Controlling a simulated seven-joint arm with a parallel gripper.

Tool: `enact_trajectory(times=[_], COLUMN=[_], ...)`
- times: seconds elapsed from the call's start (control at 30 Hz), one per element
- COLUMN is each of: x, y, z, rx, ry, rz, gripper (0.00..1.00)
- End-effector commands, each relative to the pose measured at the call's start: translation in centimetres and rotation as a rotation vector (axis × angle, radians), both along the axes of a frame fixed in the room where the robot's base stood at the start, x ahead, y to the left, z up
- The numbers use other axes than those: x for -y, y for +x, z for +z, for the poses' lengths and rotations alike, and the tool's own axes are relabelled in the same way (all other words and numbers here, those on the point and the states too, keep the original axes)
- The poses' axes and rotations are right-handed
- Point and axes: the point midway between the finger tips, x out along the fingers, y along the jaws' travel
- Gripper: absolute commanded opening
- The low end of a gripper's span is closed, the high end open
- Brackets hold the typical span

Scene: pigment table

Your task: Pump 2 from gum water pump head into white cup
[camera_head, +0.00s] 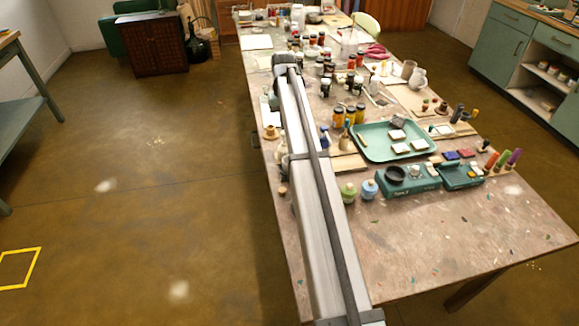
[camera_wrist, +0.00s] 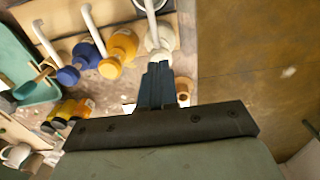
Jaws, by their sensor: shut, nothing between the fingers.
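In the wrist view, three pump bottles with long white spouts stand in a row on a board: a blue one (camera_wrist: 70,75), an orange one (camera_wrist: 121,46) and a cream one (camera_wrist: 161,36). No readable label shows which holds gum water. My gripper (camera_wrist: 158,68) has its dark fingers together and empty, with the tips overlapping the lower edge of the cream bottle in the picture. I cannot tell whether they touch it. A white mug-like vessel (camera_wrist: 17,155) shows at the lower left; I cannot tell if it is the white cup. In the head view my arm hides the gripper.
A green tray (camera_head: 365,153) with white dishes lies on the table right of my arm. Green devices (camera_head: 408,181), small round bottles (camera_head: 348,192) and several paint jars (camera_head: 338,117) crowd nearby. The table's front right part (camera_head: 470,235) is mostly clear.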

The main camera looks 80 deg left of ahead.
Motion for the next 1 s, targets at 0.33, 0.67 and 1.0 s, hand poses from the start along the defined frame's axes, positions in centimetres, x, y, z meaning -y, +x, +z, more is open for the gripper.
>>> enact_trajectory(times=[0.33,0.67,1.0], x=[0.0,0.0,-0.1], y=[0.0,0.0,0.0], z=[0.0,0.3,2.8], rx=[0.0,0.0,0.0], ry=[0.0,0.001,0.002], rz=[0.0,0.0,0.0], gripper=[0.0,0.0,0.0])
